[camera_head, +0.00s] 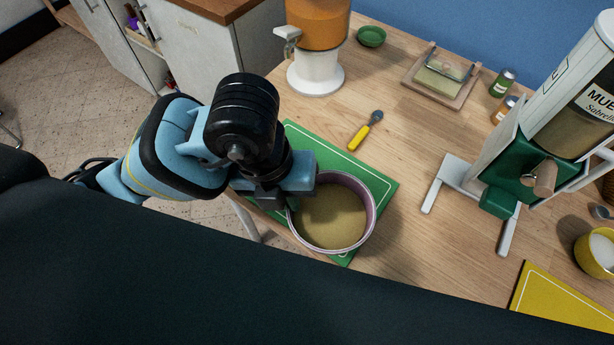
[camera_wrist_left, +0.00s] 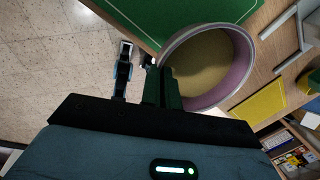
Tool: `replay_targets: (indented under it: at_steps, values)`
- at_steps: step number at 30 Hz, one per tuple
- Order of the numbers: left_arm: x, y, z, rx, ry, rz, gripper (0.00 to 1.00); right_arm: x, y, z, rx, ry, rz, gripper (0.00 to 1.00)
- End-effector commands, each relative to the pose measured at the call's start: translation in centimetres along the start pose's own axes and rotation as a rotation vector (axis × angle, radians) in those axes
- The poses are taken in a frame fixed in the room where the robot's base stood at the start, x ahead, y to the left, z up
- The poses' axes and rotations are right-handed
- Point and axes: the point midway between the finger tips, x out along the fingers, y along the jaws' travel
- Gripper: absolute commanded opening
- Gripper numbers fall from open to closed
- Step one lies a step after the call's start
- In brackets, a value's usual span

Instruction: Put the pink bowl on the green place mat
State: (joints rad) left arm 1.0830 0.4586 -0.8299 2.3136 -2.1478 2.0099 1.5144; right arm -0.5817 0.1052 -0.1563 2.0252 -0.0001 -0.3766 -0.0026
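The pink bowl (camera_head: 366,203) has a pale rim, a pink inner wall and a tan bottom or filling. In the head view it appears over the right front part of the green place mat (camera_head: 318,143); I cannot tell whether it rests on the mat. My left gripper (camera_head: 291,201) is at the bowl's left rim. In the left wrist view the dark fingers (camera_wrist_left: 163,84) are close together at the rim of the bowl (camera_wrist_left: 236,72), with its wall between them. The mat also shows there (camera_wrist_left: 185,15). My right gripper is not in view.
A yellow-handled spreader (camera_head: 366,131) lies just behind the mat. A cereal dispenser (camera_head: 540,120) stands on the right, with a yellow mat (camera_head: 560,295) in front of it. An orange dispenser (camera_head: 317,45) and a small green bowl (camera_head: 371,36) stand at the back.

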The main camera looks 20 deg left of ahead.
Motion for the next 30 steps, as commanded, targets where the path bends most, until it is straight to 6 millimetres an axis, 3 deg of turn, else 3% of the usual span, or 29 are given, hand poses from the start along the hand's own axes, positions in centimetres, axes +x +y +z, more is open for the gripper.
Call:
replay_targets:
  at_steps: [5,21,30]
  values:
    - [0.0,0.4,0.6,-0.002,-0.001,0.000,0.00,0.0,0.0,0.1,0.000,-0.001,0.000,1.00]
    - [-0.2,6.5,9.8,-0.005,-0.001,0.000,0.00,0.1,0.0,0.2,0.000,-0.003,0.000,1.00]
    - [-0.2,8.1,12.3,0.000,-0.002,-0.002,0.00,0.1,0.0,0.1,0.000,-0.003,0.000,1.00]
